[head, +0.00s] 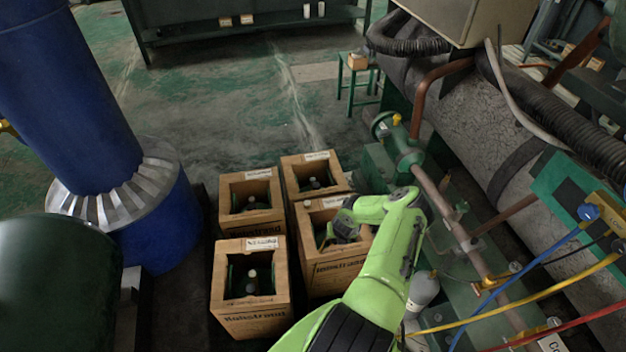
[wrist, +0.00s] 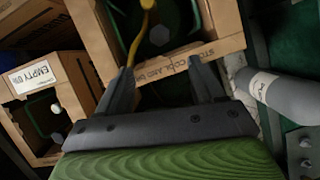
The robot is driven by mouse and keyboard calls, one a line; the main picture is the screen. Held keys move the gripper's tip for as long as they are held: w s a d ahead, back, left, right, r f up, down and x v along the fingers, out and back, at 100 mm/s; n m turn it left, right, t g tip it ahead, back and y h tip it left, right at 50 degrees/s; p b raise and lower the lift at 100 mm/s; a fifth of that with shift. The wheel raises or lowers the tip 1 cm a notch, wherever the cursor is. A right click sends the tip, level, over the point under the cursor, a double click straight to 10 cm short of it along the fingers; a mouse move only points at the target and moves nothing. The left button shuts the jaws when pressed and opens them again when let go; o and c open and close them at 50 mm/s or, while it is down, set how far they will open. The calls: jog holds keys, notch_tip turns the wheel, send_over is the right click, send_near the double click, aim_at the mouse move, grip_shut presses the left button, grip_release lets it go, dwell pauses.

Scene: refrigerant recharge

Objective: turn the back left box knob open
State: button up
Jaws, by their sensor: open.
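My gripper (head: 333,238) is at the front right box (head: 335,277), right of and nearer than the back left box. In the wrist view my gripper (wrist: 160,72) has its two dark fingers apart with nothing between them. The fingertips are at the printed edge of a box (wrist: 180,62) that holds a grey knob-like part (wrist: 159,36).
The front left box (head: 250,318) and back right box (head: 318,158) stand close by. In the wrist view a box labelled EMPTY (wrist: 35,76) is at left and a grey cylinder (wrist: 285,95) at right. A blue column (head: 95,110) and green pipework (head: 400,150) flank the boxes.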

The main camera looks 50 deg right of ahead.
jog(key=w+a+r+n+p, duration=0.1)
jog(key=w+r+n, duration=0.1)
jog(key=r+n, duration=0.2)
jog(key=w+a+r+n, duration=0.2)
jog(key=r+n, duration=0.3)
jog(key=r, duration=0.6)
jog(key=w+a+r+n+p, duration=0.1)
jog(key=w+r+n, duration=0.3)
jog(key=r, duration=0.4)
jog(key=shift+a+t+p, duration=0.3)
jog(key=shift+a+p, duration=0.05)
jog(key=shift+a, duration=0.35)
